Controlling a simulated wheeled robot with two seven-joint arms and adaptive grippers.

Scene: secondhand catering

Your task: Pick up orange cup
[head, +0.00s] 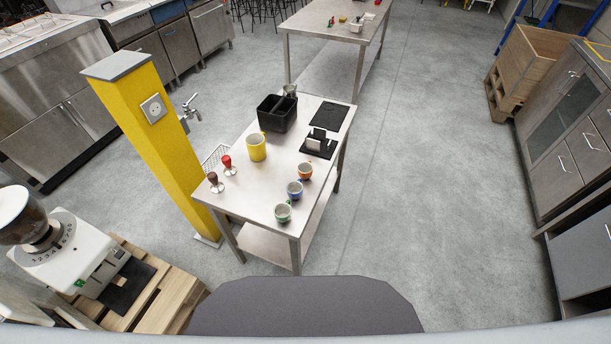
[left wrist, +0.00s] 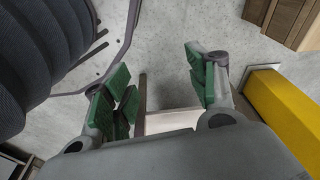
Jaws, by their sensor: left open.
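The orange cup (head: 305,171) stands upright on the steel table (head: 265,190), near its right edge. A blue cup (head: 295,189) and a green cup (head: 283,212) stand in a row in front of it, toward the table's near corner. My left gripper (left wrist: 158,90) shows in the left wrist view, with green finger pads spread wide and nothing between them. Beneath it are the floor and a pale surface I cannot identify for sure. No cup shows in the left wrist view. Neither gripper shows in the head view.
On the table are a yellow canister (head: 257,147), two tampers (head: 227,165), a black bin (head: 277,113) and a black stand (head: 319,144). A yellow pillar (head: 150,140) rises at the table's left, and shows in the left wrist view (left wrist: 275,110). Floor right of the table is clear.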

